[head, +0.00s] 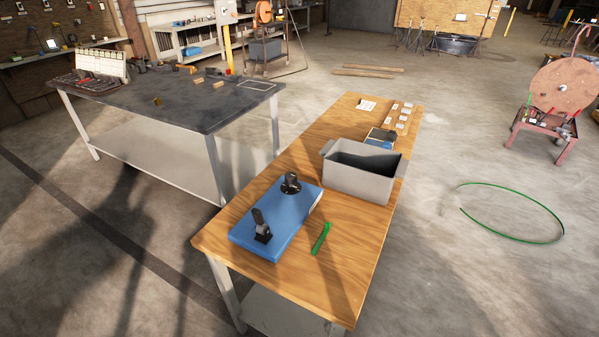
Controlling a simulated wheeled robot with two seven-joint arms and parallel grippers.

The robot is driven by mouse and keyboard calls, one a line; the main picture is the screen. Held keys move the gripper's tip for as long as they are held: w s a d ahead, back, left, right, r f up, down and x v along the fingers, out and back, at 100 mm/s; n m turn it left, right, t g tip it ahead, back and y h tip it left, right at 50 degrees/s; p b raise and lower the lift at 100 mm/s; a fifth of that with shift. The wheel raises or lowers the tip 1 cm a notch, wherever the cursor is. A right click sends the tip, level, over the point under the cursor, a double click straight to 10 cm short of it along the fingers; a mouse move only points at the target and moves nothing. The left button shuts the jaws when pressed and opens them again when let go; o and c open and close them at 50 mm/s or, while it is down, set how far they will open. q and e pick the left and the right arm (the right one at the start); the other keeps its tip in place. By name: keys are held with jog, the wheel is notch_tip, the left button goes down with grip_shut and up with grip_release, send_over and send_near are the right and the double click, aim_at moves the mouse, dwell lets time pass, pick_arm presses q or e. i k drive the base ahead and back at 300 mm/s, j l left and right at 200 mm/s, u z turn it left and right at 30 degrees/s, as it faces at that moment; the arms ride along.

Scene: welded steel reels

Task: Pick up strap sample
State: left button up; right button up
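A short green strip, which looks like the strap sample (321,239), lies on the near part of the wooden table (345,277). It is just right of a blue block (272,228) and apart from it. Nothing covers the strip. Neither of my grippers shows in the head view.
Two dark upright fittings (291,184) stand on the blue block. A grey open bin (362,175) sits behind the strip. Small pale cards (404,118) lie at the table's far end. A dark-topped bench (180,98) stands left. A green strap loop (512,238) lies on the floor.

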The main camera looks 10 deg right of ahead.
aim_at(328, 225)
jog(key=i+l+u, duration=0.2)
jog(key=l+u, duration=0.2)
jog(key=l, duration=0.65)
jog(key=i+l+u, duration=0.1)
jog(key=l+u, duration=0.35)
jog(key=l, duration=0.65)
jog(key=k+l+u, duration=0.15)
jog(key=l+u, duration=0.25)
jog(key=l, duration=0.7)
